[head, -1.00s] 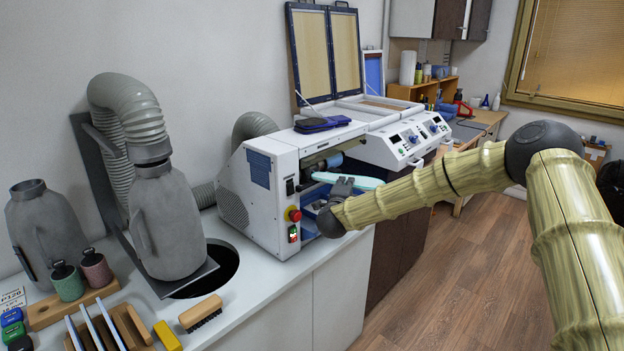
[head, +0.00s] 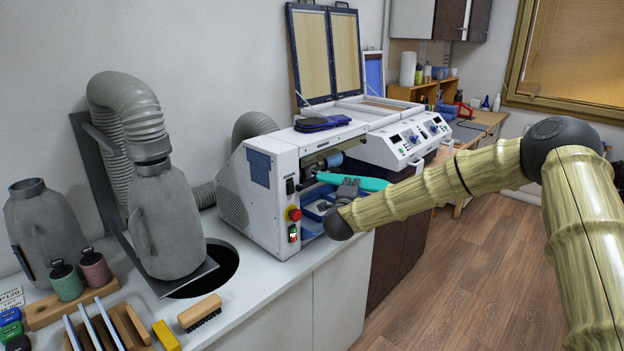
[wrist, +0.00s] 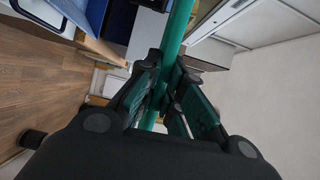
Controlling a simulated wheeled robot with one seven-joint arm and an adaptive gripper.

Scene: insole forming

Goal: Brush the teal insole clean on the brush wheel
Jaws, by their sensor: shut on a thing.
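The teal insole (head: 354,182) is held at the opening of the white grinding machine (head: 278,170), in front of the rollers. My gripper (head: 346,190) is shut on it near its middle. In the head view its upper face looks evenly teal. In the wrist view the insole (wrist: 178,30) shows edge-on between the fingers of my gripper (wrist: 165,92). A roller (head: 333,160), bluish at its right end, sits in the opening just behind the insole. I cannot tell whether the insole touches a wheel, and the brush surface is not clear.
A press with an open lid (head: 405,140) stands to the right. A wooden brush (head: 200,314) lies on the worktop at the front.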

